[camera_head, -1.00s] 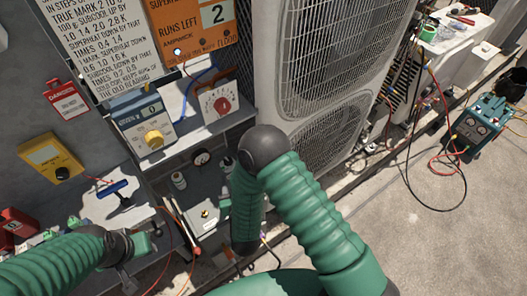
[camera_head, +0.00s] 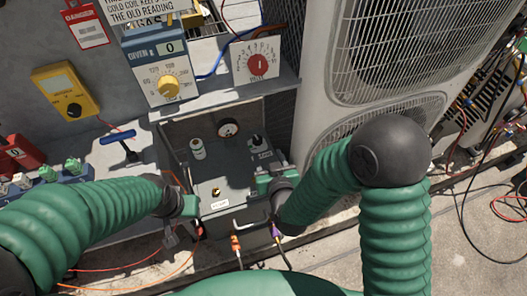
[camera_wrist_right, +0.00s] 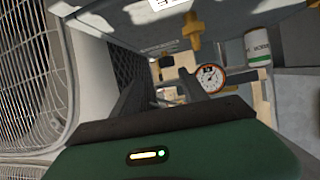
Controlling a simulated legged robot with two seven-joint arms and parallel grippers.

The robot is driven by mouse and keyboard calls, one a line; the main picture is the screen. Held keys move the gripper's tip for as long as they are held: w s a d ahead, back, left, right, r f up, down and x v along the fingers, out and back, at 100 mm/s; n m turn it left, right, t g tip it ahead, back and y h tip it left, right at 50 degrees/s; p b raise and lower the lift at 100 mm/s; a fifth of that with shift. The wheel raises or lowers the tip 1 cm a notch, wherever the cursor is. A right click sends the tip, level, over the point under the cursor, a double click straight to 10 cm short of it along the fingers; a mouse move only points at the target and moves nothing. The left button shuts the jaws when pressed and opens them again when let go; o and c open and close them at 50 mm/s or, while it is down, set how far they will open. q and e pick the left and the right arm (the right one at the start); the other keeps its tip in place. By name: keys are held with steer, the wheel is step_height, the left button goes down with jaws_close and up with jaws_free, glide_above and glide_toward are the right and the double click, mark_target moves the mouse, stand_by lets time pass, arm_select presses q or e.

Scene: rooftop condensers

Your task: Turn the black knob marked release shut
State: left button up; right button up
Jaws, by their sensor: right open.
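A black knob (camera_head: 257,142) stands on a small light plate at the back right of the grey open box (camera_head: 216,172). The marking on its plate is too small to read. My right gripper (camera_head: 266,184) is open at the right side of the box, nearer to me than the knob and apart from it.
A round gauge (camera_head: 228,128) and a white canister (camera_head: 197,148) stand in the box; the wrist view also shows the gauge (camera_wrist_right: 211,77). A brass fitting (camera_head: 216,192) is near its front. Condenser units (camera_head: 395,60) rise at the right. Cables hang below the box front.

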mark_target(258, 143)
steer(key=w+a+f, duration=0.1)
steer(key=w, duration=0.1)
steer(key=w+a+f, duration=0.1)
steer(key=w, duration=0.1)
steer(key=w+a+f+b, duration=0.1)
steer(key=w, duration=0.2)
steer(key=shift+a, duration=0.35)
steer(key=shift+w+d, duration=0.15)
steer(key=shift+w, duration=0.05)
steer(key=shift+w+d, duration=0.1)
steer(key=shift+d, duration=0.45)
steer(key=shift+a, duration=0.55)
steer(key=c, duration=0.9)
jaws_close()
arm_select(q)
steer(key=shift+w+a+f, duration=0.1)
steer(key=shift+a+f, duration=0.55)
steer(key=shift+f, duration=0.2)
arm_select(e)
steer(key=shift+d, duration=0.15)
